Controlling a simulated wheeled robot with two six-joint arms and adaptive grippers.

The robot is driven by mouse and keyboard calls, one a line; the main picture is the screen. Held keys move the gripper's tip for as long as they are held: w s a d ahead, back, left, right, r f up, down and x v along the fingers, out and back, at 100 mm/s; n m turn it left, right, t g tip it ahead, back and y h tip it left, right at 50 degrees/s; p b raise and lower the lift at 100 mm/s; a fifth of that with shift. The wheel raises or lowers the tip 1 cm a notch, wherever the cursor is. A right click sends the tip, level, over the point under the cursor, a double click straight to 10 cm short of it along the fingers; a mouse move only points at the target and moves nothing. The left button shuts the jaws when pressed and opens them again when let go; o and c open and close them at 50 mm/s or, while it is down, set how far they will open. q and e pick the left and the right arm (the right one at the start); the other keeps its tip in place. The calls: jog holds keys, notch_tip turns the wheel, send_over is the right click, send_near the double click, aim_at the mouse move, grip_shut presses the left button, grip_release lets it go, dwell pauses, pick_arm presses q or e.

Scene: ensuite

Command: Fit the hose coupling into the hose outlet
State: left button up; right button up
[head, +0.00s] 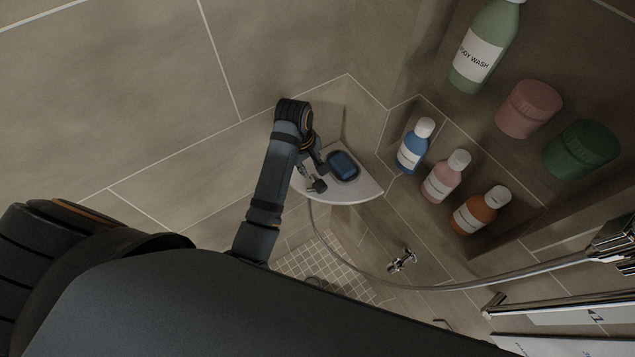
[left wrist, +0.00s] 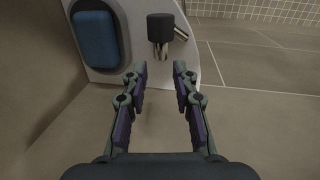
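The hose coupling (head: 318,186), with a black grip, is at the front left edge of the white corner shelf (head: 345,193). In the left wrist view the black coupling (left wrist: 160,27) shows a metal end below and a metal piece at its right. My left gripper (head: 314,170) is close above the shelf. Its fingers (left wrist: 160,70) are apart with nothing between them, and the coupling is just beyond their tips. A small chrome fitting (head: 402,261) on the wall below right looks like the hose outlet. My right gripper is not in view.
A blue soap-like block (head: 343,165) in a dark dish lies on the shelf beside the coupling. A grey hose (head: 450,287) hangs from the shelf and runs right. Several bottles, including a blue one (head: 415,145), stand in the wall niche. A rail (head: 550,303) is at lower right.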

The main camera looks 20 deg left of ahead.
aim_at(313, 177)
pick_arm(q)
jog(key=shift+w+f, duration=0.1)
jog(key=shift+f, duration=0.55)
jog(key=f, duration=0.1)
jog(key=f+p, duration=0.2)
jog(key=f, duration=0.1)
jog(key=shift+w+d, duration=0.1)
jog(key=shift+d, duration=0.15)
jog(key=shift+w+f, duration=0.1)
jog(key=shift+f, duration=0.45)
grip_shut()
